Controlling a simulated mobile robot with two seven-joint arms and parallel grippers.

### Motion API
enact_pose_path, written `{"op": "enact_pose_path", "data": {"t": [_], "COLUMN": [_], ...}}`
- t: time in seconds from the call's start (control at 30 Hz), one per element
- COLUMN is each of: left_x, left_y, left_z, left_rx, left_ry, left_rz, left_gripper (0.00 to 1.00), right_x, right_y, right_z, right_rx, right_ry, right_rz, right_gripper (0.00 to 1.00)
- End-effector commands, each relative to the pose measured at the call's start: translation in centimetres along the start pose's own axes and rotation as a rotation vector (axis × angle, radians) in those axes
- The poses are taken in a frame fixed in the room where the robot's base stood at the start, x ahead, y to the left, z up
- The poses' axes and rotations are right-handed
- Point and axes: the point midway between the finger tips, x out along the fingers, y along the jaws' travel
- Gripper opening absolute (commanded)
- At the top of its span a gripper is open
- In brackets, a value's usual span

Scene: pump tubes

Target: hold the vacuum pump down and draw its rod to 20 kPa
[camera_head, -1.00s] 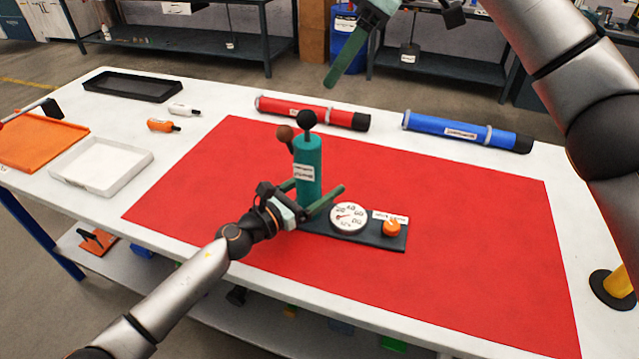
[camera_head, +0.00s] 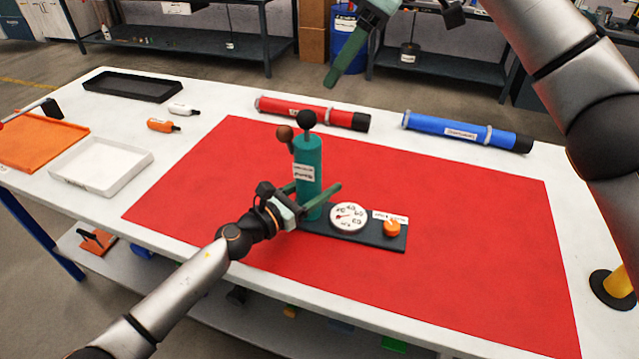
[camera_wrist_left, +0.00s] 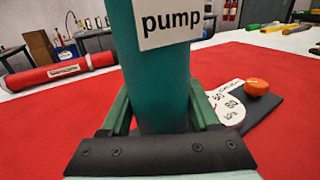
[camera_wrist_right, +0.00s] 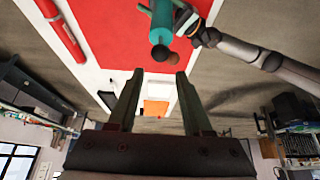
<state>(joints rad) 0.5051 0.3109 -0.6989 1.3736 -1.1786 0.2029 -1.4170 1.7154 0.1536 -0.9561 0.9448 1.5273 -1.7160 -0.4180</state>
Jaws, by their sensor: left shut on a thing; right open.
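The vacuum pump (camera_head: 310,163) is a teal upright cylinder on a dark base plate (camera_head: 375,239) on the red mat. A black ball (camera_head: 306,118) tops it, and a brown ball (camera_head: 285,133) sits beside that. The base carries a round white gauge (camera_head: 348,217) and an orange knob (camera_head: 392,228); the gauge reading is too small to tell. My left gripper (camera_head: 315,192) is shut on the cylinder's lower part, with a finger on each side, as the left wrist view of the pump (camera_wrist_left: 160,85) shows. My right gripper (camera_wrist_right: 155,75) is open and empty, high above the table's far side.
A red tube (camera_head: 300,111) and a blue tube (camera_head: 455,133) lie along the table's back. A white tray (camera_head: 103,187), an orange tray (camera_head: 40,160) and a black tray (camera_head: 125,98) are at left. The red mat (camera_head: 470,245) is clear right of the pump.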

Motion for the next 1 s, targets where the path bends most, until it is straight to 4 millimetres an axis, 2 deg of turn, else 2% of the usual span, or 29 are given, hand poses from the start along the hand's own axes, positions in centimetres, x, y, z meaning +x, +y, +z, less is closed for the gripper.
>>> {"op": "enact_pose_path", "data": {"t": [0.03, 0.17, 0.3, 0.5, 0.7, 0.87, 1.0], "left_x": [0.0, 0.0, 0.0, 0.0, 0.0, 0.0, 0.0], "left_y": [0.0, 0.0, 0.0, 0.0, 0.0, 0.0, 0.0], "left_z": [-0.1, -0.1, -0.1, -0.1, -0.1, -0.1, -0.1], "left_rx": [0.0, 0.0, 0.0, 0.0, 0.0, 0.0, 0.0], "left_ry": [0.001, 0.001, 0.001, 0.001, 0.001, 0.001, 0.001], "left_rz": [0.0, 0.0, 0.0, 0.0, 0.0, 0.0, 0.0], "left_gripper": [0.0, 0.0, 0.0, 0.0, 0.0, 0.0, 0.0], "right_x": [0.0, 0.4, 1.7, 3.4, 4.3, 5.2, 6.9], "right_y": [0.0, 0.1, 0.5, 1.6, 2.3, 2.2, 1.7], "right_z": [0.0, 0.2, 1.0, 2.8, 4.1, 3.9, 3.2], "right_rx": [0.0, -0.014, -0.08, -0.185, -0.236, -0.245, -0.243], "right_ry": [0.0, 0.02, 0.11, 0.288, 0.387, 0.399, 0.397], "right_rz": [0.0, -0.022, -0.099, -0.184, -0.204, -0.205, -0.206], "right_gripper": [0.52, 0.67, 0.8, 0.8, 0.8, 0.8, 0.8]}}
